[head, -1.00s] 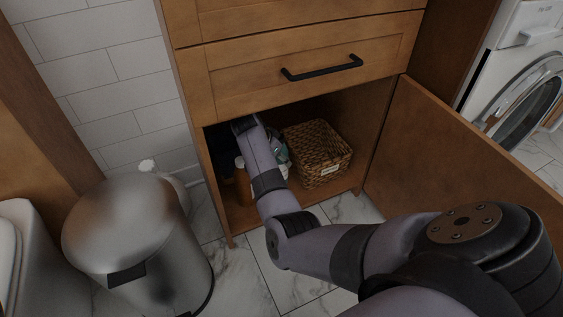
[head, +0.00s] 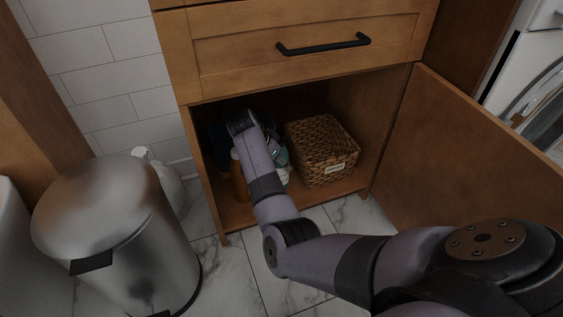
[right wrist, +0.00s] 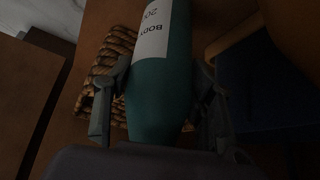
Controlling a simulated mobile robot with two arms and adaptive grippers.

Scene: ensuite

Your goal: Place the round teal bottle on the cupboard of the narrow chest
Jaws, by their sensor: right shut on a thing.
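The teal bottle (right wrist: 160,95) with a white label reading "BODY" is between the fingers of my right gripper (right wrist: 160,105) in the right wrist view. The fingers are shut on it from both sides. In the head view my right arm reaches into the open lower cupboard (head: 335,193) of the narrow wooden chest (head: 300,75). A teal patch of the bottle (head: 281,156) shows beside my arm, left of the wicker basket. My arm hides most of the gripper there. I cannot tell whether the bottle touches the cupboard floor. My left gripper is not in view.
A wicker basket (head: 322,150) stands in the cupboard's right half. An orange-brown bottle (head: 239,178) stands left of my arm. The open door (head: 470,160) is on the right. A steel bin (head: 115,235) and a white object (head: 160,178) stand left of the chest.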

